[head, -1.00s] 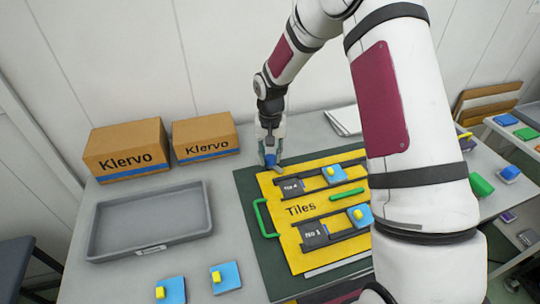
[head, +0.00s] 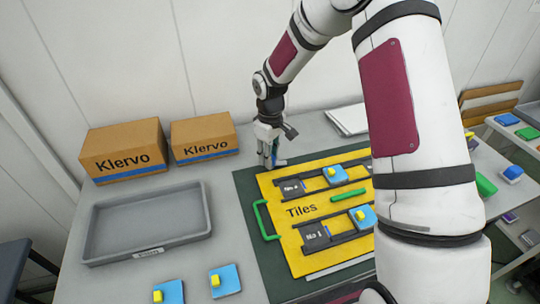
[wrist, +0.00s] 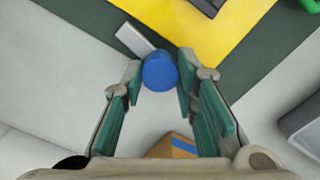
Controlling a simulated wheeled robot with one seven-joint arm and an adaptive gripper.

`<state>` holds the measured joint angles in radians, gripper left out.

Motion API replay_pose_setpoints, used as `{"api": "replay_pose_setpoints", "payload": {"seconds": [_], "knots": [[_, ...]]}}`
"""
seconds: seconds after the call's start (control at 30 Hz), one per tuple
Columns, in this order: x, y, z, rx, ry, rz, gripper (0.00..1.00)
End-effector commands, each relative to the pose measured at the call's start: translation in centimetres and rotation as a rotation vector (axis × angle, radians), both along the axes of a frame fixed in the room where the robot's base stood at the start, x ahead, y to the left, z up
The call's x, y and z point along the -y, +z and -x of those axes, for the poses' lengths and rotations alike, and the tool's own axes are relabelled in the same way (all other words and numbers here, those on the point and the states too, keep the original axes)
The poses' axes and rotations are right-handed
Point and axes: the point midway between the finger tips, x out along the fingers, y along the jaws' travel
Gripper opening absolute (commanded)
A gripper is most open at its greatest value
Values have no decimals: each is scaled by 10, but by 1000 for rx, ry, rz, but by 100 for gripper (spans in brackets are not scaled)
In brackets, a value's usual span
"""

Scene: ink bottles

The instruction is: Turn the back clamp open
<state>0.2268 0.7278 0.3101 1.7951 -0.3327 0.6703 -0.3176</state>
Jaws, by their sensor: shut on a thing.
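The back clamp is a round blue knob (wrist: 160,72) with a flat grey bar (wrist: 134,39). In the wrist view the bar points up and left, over the dark green mat's edge and clear of the yellow board (wrist: 215,25). My gripper (wrist: 161,66) is shut on the knob, one finger on each side. In the head view my gripper (head: 269,160) is at the back left corner of the yellow board (head: 277,226), and its fingers hide most of the clamp.
The board carries dark rails, blue tiles with yellow knobs and green handles. A grey tray (head: 92,237) is at left, with two Klervo boxes (head: 125,150) (head: 204,138) behind. Two blue tiles (head: 225,281) (head: 169,292) lie in front. White sheets (head: 348,119) lie behind the board.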

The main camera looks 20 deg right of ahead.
Motion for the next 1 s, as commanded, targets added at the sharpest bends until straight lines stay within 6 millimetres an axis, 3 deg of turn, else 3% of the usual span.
{"api": "replay_pose_setpoints", "payload": {"seconds": [0.4,0.97,1.0], "knots": [[-1,0,0,1,187,-1,0],[-1,0,0,1,212,-1,0],[-1,0,0,1,212,-1,36]]}}
